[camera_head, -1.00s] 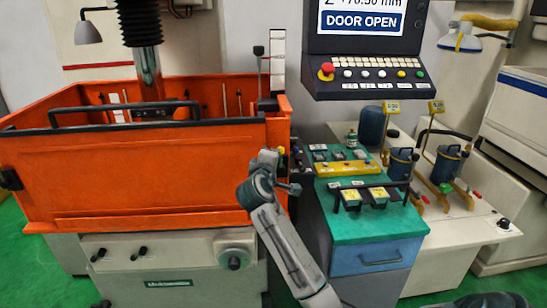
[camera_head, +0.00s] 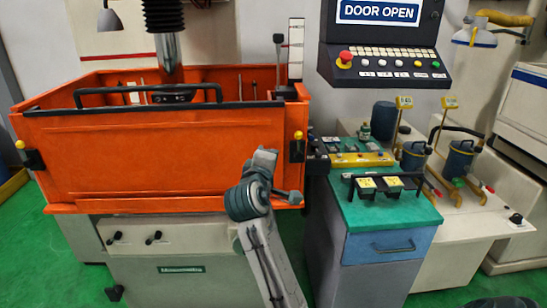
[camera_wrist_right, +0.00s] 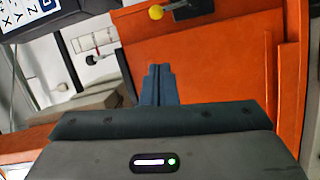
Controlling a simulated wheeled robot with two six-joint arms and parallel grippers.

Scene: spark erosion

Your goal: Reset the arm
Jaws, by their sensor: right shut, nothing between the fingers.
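My right arm (camera_head: 262,250) rises from the bottom of the head view, in front of the orange tank (camera_head: 150,165). Its bent wrist end is near the tank's lower right corner, and the fingertips cannot be made out there. In the right wrist view, my right gripper (camera_wrist_right: 158,82) has its two dark fingers together with nothing between them. The orange panel lies behind the fingers, and a yellow-knobbed latch (camera_wrist_right: 157,12) is above them. The same latch (camera_head: 297,148) shows in the head view beside the arm. My left gripper is not in view.
A teal-topped cabinet (camera_head: 390,215) with yellow-labelled holders stands right of the arm. The control panel (camera_head: 390,62) hangs above it, its screen reading DOOR OPEN. Blue pots (camera_head: 460,158) stand on the white bench farther right. Green floor (camera_head: 85,245) is clear at lower left.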

